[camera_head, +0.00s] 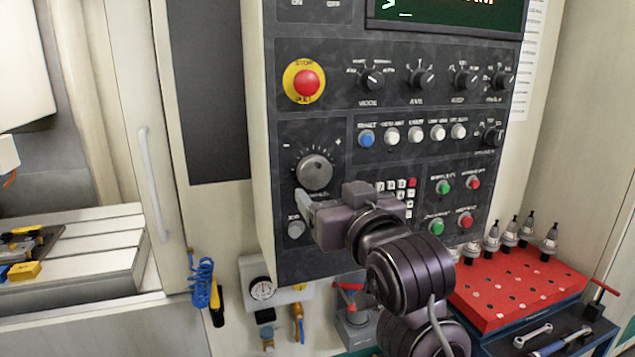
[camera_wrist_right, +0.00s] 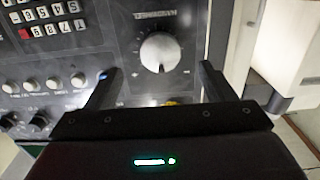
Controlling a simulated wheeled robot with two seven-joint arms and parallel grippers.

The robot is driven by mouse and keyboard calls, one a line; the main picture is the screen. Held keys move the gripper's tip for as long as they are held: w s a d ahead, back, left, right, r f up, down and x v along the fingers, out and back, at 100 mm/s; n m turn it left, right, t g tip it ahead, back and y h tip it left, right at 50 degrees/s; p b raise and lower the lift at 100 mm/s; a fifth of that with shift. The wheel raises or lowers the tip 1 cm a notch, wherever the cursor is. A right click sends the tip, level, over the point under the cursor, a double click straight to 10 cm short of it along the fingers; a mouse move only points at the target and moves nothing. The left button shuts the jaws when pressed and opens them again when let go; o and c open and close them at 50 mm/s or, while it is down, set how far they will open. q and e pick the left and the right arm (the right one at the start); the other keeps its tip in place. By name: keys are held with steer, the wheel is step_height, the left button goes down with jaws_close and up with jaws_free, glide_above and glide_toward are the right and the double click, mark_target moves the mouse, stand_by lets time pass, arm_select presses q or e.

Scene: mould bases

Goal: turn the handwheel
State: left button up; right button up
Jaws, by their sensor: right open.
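The handwheel (camera_head: 315,172) is a round grey knob with a scale around it, on the left of the dark control panel (camera_head: 340,250). In the right wrist view the handwheel (camera_wrist_right: 162,52) shows upside down, its pale face between the lines of my two fingers and a little past their tips. My right gripper (camera_head: 306,203) is open and empty, just below the handwheel in the head view; its fingers also show in the wrist view (camera_wrist_right: 156,68). I cannot tell how far the tips are from the panel. My left gripper is not in view.
A red stop button (camera_head: 306,83) sits above the handwheel. A row of push buttons (camera_head: 415,134) and a keypad (camera_head: 397,186) lie to its right. A red tool rack (camera_head: 500,293) stands at the lower right, a blue coiled hose (camera_head: 200,283) at the lower left.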

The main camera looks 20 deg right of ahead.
mark_target(316, 174)
steer(key=w, duration=0.2)
steer(key=w+p, duration=0.1)
steer(key=w, duration=0.1)
steer(key=w+p, duration=0.1)
steer(key=w, duration=0.1)
steer(key=shift+w+a+r, duration=0.15)
steer(key=shift+w+r, duration=0.15)
steer(key=shift+r, duration=0.05)
steer(key=shift+w+f+p, duration=0.1)
steer(key=shift+w+p, duration=0.25)
steer(key=shift+w, duration=0.25)
steer(key=c, duration=1)
